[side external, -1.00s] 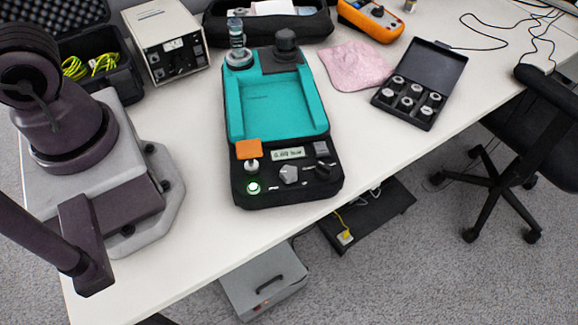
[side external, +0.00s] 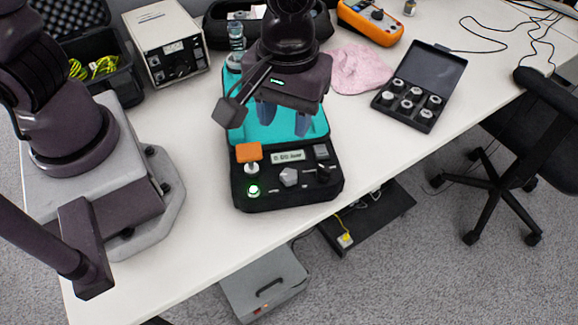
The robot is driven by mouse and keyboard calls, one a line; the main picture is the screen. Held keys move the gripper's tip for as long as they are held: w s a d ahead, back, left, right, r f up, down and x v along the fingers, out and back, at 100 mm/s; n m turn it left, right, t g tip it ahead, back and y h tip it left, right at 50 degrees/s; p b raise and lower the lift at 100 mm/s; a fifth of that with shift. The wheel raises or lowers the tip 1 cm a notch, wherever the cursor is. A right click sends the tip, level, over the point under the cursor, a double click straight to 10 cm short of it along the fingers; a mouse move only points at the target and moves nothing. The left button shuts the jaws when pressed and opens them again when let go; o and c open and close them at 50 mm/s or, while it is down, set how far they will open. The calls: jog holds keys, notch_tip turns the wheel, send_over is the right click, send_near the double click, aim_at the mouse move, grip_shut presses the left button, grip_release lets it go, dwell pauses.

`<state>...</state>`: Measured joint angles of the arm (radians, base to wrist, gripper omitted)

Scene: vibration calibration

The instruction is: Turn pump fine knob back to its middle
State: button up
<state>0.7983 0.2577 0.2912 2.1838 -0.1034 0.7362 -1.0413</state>
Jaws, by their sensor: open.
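The teal and black calibration unit (side external: 237,190) stands on the white table. Its front panel carries a small display (side external: 288,156), a grey faceted knob (side external: 289,177), a black knob (side external: 323,174), an orange block (side external: 249,152), a white knob (side external: 252,168) and a green-lit button (side external: 254,190). I cannot tell which knob is the pump fine knob. My gripper (side external: 285,123) hangs over the teal recess, behind the front panel, its two blue fingers pointing down. It is open, with nothing visible between the fingers.
An open case of small cylinders (side external: 432,70) and a pink cloth (side external: 358,70) lie to the right. An orange meter (side external: 372,20) is behind. A beige instrument (side external: 166,40) and an open black case (side external: 118,85) stand left. The table right of the panel is clear.

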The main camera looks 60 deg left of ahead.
aim_at(289, 174)
jog(key=shift+n, duration=0.9)
jog(key=f, duration=1.2)
jog(key=shift+w+d+f, duration=0.15)
jog(key=shift+w+f, duration=0.05)
jog(key=shift+f, duration=0.15)
jog(key=c, duration=0.6)
